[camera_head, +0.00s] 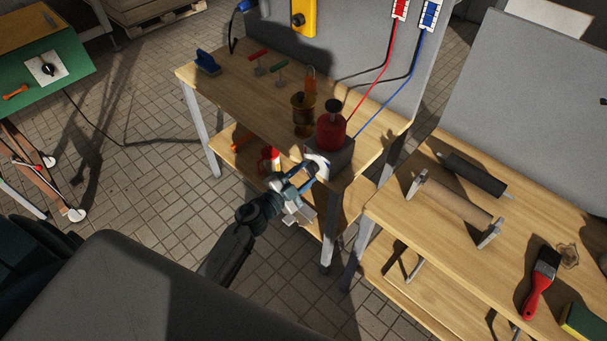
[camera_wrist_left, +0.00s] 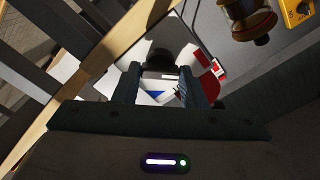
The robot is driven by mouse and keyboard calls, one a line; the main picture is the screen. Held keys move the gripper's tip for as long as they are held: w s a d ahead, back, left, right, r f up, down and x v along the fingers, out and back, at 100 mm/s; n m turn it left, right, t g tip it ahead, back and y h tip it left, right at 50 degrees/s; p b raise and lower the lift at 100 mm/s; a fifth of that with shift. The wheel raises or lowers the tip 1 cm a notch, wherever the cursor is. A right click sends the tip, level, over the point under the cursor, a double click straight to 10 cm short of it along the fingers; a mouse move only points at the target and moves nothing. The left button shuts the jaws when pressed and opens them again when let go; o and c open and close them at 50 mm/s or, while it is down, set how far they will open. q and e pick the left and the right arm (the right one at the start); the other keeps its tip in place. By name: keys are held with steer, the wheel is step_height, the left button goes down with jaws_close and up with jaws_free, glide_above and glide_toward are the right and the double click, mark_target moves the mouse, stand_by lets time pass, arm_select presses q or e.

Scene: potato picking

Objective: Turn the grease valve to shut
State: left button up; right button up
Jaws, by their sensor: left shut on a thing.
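A grey box (camera_head: 337,160) stands at the front corner of the wooden bench, with a red grease container (camera_head: 331,131) with a black top on it. A white dial face shows on the box's front side. My left gripper (camera_head: 312,170) reaches this face from the front left. In the left wrist view, its two fingers (camera_wrist_left: 158,76) are shut on the dark valve knob (camera_wrist_left: 159,60), one on each side. A white plate with a blue mark (camera_wrist_left: 154,95) shows between the fingers. The valve's exact turn angle is hard to read. My right gripper is not in view.
A second bench (camera_head: 395,205) with rollers and a red brush (camera_head: 542,280) is at right.

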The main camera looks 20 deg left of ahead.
arm_select(q)
steer(key=m, duration=0.4)
steer(key=shift+m, duration=2.3)
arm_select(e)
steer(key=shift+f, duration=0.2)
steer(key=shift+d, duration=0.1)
arm_select(q)
steer(key=o, duration=1)
steer(key=shift+b, duration=0.3)
steer(key=b+v, duration=0.3)
steer(key=v, duration=0.8)
steer(key=shift+d, duration=0.1)
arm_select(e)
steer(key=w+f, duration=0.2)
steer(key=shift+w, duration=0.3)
